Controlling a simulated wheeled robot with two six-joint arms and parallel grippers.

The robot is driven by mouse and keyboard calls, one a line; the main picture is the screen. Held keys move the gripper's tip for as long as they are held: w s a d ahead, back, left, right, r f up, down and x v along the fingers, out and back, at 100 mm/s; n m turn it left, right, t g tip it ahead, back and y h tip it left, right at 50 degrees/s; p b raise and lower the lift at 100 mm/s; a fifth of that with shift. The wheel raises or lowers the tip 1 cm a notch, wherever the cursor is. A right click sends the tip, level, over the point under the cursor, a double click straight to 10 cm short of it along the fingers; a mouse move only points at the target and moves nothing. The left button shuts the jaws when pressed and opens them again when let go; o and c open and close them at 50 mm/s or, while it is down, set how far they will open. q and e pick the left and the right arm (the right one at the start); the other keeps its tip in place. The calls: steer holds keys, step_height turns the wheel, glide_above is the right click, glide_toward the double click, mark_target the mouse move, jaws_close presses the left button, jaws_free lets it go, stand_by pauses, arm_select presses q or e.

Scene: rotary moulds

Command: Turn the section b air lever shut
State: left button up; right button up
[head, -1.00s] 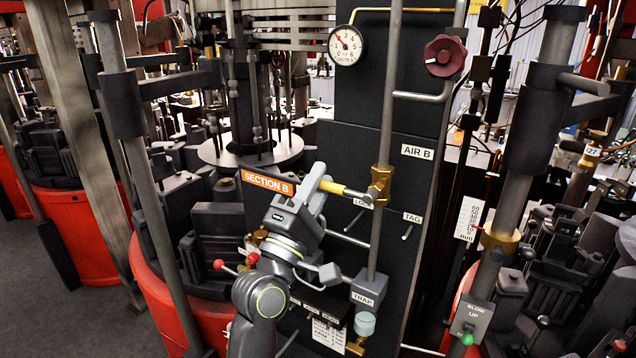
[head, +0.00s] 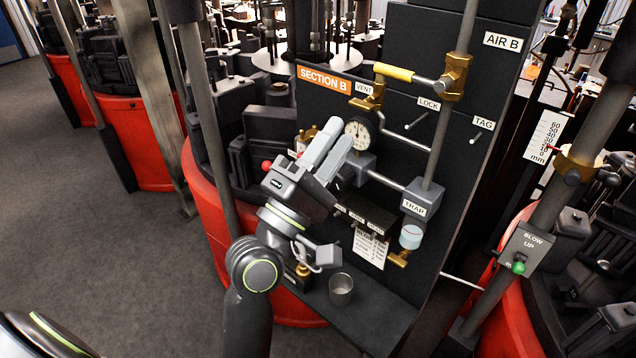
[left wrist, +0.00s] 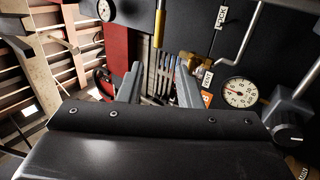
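The section b air lever has a yellow handle (head: 393,72) on a brass valve (head: 455,77) on the upright pipe. The handle points left, crosswise to that pipe, beside the orange SECTION B plate (head: 323,79). The yellow handle also shows upright near the top of the left wrist view (left wrist: 160,28). My left gripper (head: 338,143) is below and left of the handle, apart from it, near the small gauge. In the left wrist view its fingers (left wrist: 158,88) stand apart with nothing between them. My right gripper is not in view.
A small gauge (head: 357,136), the brass vent valve (head: 364,97) and a TRAP block (head: 420,197) sit close to my left gripper. The LOCK peg (head: 416,121) and TAG peg (head: 476,137) stick out of the panel. A metal cup (head: 341,289) stands below. Open floor lies left.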

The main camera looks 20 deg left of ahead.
arm_select(q)
steer(key=shift+v, duration=2.05)
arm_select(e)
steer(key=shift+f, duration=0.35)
